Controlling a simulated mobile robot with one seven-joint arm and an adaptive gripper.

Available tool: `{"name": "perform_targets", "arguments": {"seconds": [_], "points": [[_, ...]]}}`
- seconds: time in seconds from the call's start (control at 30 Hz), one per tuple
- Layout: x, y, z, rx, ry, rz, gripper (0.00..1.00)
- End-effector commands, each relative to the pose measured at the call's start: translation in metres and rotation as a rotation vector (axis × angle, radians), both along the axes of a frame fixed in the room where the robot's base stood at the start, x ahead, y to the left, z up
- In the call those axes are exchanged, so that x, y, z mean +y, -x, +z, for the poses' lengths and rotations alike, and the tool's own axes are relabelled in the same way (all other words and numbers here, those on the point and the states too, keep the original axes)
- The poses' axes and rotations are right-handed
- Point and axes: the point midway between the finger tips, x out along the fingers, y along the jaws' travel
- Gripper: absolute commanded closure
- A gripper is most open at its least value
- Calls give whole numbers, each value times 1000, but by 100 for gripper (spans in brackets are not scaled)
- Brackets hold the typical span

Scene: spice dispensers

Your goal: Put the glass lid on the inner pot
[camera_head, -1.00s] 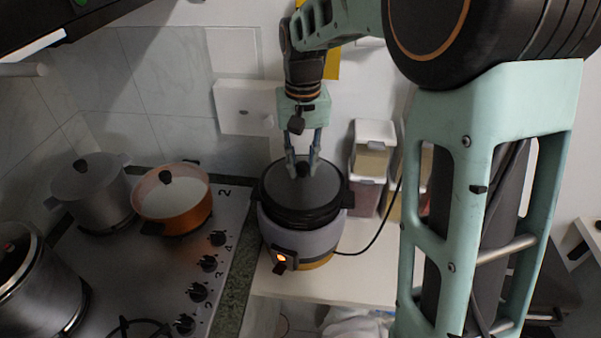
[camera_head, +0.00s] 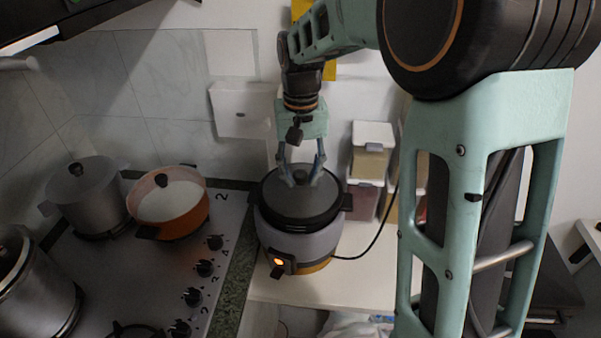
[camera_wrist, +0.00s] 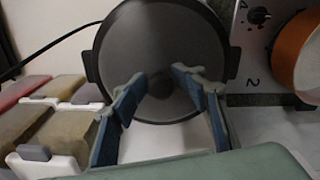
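The round grey glass lid (camera_head: 291,204) lies on the black inner pot (camera_head: 309,225) in the cooker (camera_head: 312,243). It looks flat and centred, with the pot's dark rim and side handles around it. In the wrist view the lid (camera_wrist: 160,45) fills the middle, and its knob is faint and partly covered by the fingertips. My gripper (camera_head: 301,181) is right above the lid's middle, pointing down. Its two blue-grey fingers are spread on either side of the knob. In the wrist view the fingers (camera_wrist: 158,82) are apart, with nothing seen clamped between them.
The stove (camera_head: 130,280) at left carries a grey pot (camera_head: 88,203), an orange pot (camera_head: 180,216) and a large steel pot (camera_head: 40,290). Spice dispensers (camera_head: 371,150) stand close behind right of the cooker. A black cord (camera_head: 375,238) runs right. The counter's front right is clear.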

Motion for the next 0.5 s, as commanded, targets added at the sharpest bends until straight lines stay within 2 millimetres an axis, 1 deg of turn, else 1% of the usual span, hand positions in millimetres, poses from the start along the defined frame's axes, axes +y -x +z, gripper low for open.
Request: {"name": "perform_targets", "arguments": {"seconds": [0.17,0.27,0.37,0.5], "points": [[1,-2,3,-5,-2,1,61],[1,-2,13,-8,-3,1,61],[1,-3,31,-12,-3,0,61],[1,-3,63,-13,-4,0,61]]}}
